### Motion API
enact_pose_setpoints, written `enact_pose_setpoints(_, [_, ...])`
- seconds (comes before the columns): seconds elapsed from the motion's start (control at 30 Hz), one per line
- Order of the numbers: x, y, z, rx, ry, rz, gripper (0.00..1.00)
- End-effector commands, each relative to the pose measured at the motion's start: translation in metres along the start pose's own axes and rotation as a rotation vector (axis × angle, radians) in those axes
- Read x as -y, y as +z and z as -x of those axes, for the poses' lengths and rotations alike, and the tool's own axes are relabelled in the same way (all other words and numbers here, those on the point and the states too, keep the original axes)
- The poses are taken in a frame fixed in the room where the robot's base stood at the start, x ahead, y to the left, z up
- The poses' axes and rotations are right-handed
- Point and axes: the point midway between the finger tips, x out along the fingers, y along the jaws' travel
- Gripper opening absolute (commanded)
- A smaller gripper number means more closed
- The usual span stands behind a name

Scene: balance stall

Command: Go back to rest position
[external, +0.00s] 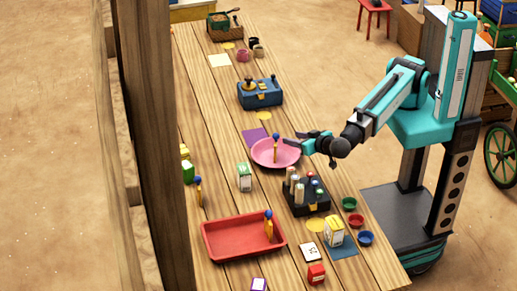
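My gripper (292,140) reaches in from the right over the wooden table, above the right edge of a pink plate (287,161). Its two fingers look spread apart with nothing visible between them. A small yellow figure with a blue top (276,150) stands upright on the plate, just left of the fingertips and seemingly apart from them. My arm is stretched out to the left from its column, with the wrist low over the table's right side.
A black rack of bottles (305,203) stands below the gripper. A blue box (260,94) with a knob lies farther up the table. A red tray (214,246) holds another figure (268,224). Small bowls (349,204) line the right edge. A wooden post (152,130) stands at left.

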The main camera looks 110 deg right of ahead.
Motion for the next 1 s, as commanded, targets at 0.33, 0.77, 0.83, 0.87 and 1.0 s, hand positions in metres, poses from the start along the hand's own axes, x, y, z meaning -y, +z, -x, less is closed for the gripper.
enact_pose_setpoints(0.33, [-0.001,-0.002,-0.028,-0.001,0.003,0.001,0.39])
enact_pose_setpoints(0.77, [-0.001,-0.003,-0.080,-0.001,0.003,0.001,0.39])
enact_pose_setpoints(0.83, [-0.001,-0.002,-0.088,-0.001,0.004,0.001,0.39])
enact_pose_setpoints(0.87, [-0.001,-0.002,-0.092,-0.001,0.003,0.001,0.39])
enact_pose_setpoints(1.0, [0.000,-0.002,-0.105,-0.001,0.003,0.001,0.39])
